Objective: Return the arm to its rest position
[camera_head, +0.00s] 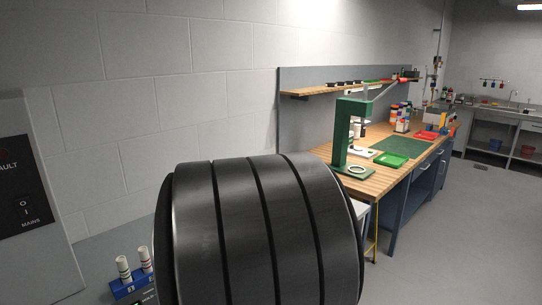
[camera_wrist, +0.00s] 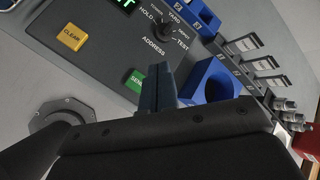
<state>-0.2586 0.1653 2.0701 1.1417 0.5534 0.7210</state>
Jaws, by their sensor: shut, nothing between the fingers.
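In the wrist view my gripper (camera_wrist: 158,80) is shut and empty. Its dark fingers point up over a grey control panel (camera_wrist: 115,50). A blue ring-shaped holder (camera_wrist: 210,82) stands just right of the fingers. A green SEND button (camera_wrist: 136,80) is just left of them, partly beside the fingertips. I cannot tell whether the fingers touch the panel. In the head view a large black ribbed part of my arm fills the lower middle and hides what is behind it; the gripper does not show there.
The panel also has a yellow CLEAR button (camera_wrist: 72,37) and a black selector knob (camera_wrist: 160,27). In the head view a wooden workbench (camera_head: 385,180) with a green press (camera_head: 345,140) stands right. Grey floor (camera_head: 480,230) is clear.

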